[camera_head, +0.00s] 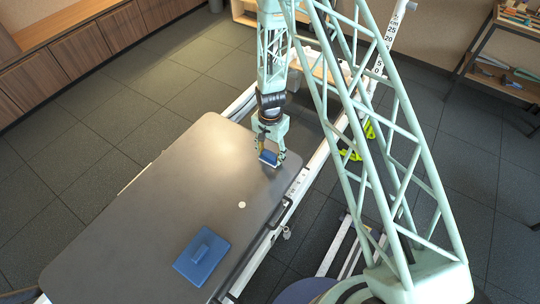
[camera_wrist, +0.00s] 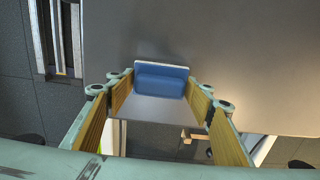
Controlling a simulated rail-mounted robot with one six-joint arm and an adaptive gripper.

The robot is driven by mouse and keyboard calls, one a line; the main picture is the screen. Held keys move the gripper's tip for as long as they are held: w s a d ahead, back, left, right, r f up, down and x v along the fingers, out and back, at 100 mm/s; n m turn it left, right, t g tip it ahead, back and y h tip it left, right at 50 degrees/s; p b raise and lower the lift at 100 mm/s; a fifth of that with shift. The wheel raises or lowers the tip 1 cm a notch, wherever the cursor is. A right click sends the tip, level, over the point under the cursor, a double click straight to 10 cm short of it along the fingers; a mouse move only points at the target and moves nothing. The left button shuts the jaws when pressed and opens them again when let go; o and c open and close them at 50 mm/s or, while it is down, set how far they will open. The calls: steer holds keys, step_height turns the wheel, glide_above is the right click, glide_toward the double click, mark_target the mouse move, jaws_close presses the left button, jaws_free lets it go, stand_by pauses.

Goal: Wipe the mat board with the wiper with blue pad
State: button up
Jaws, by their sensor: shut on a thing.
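The mat board (camera_head: 150,215) is a broad dark grey panel with rounded corners, lying flat on the reformer. My gripper (camera_head: 269,152) is over its far right corner, pointing down. It is shut on the wiper with blue pad (camera_head: 268,158), which is small and blue with a pale edge. In the wrist view the wiper (camera_wrist: 160,80) sits between the two fingers of my gripper (camera_wrist: 161,92), with the mat board (camera_wrist: 240,60) beyond it. The wiper is at or just above the board; I cannot tell whether it touches.
A blue flat plate with a raised handle (camera_head: 203,257) lies on the board's near part. A small white disc (camera_head: 242,205) lies near the middle right. A black handle (camera_head: 281,213) and a pale rail (camera_head: 262,258) run along the right edge. The board's left part is clear.

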steer(key=shift+w+d+r, duration=0.1)
steer(key=shift+w+d, duration=0.25)
steer(key=shift+w, duration=0.2)
steer(key=shift+s, duration=0.1)
steer(key=shift+s+a, duration=0.4)
steer(key=shift+s, duration=0.2)
stand_by(0.5)
steer(key=shift+s+a, duration=0.1)
steer(key=shift+s, duration=0.05)
steer(key=shift+s+a+b, duration=0.3)
steer(key=shift+s+a, duration=0.1)
steer(key=shift+s, duration=0.1)
steer(key=shift+w, duration=0.15)
